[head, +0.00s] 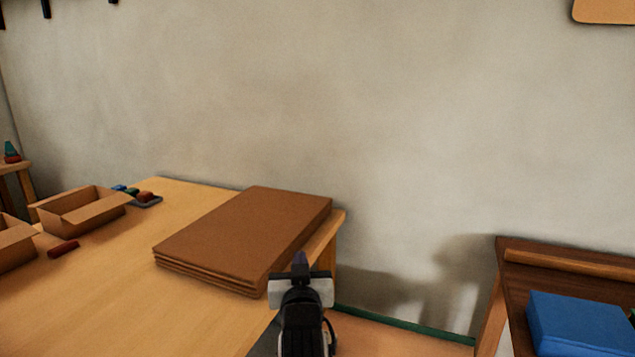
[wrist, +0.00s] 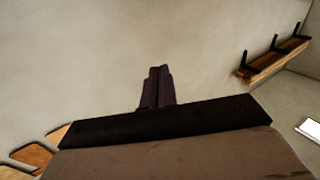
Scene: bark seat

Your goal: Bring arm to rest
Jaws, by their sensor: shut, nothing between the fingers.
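My gripper (head: 300,259) shows at the bottom centre of the head view, near the right end of the wooden table (head: 120,300). Its fingers point up and away toward the wall. In the wrist view the fingers (wrist: 158,72) are together, with nothing between them, and plain wall fills most of the view beyond them.
A stack of brown sheets (head: 245,235) lies on the table, just left of my gripper in the picture. Open cardboard boxes (head: 82,219) and a red cylinder (head: 63,249) are further left. A dark table (head: 510,285) with a blue block (head: 580,325) stands right. A wall rack (wrist: 272,62) shows in the wrist view.

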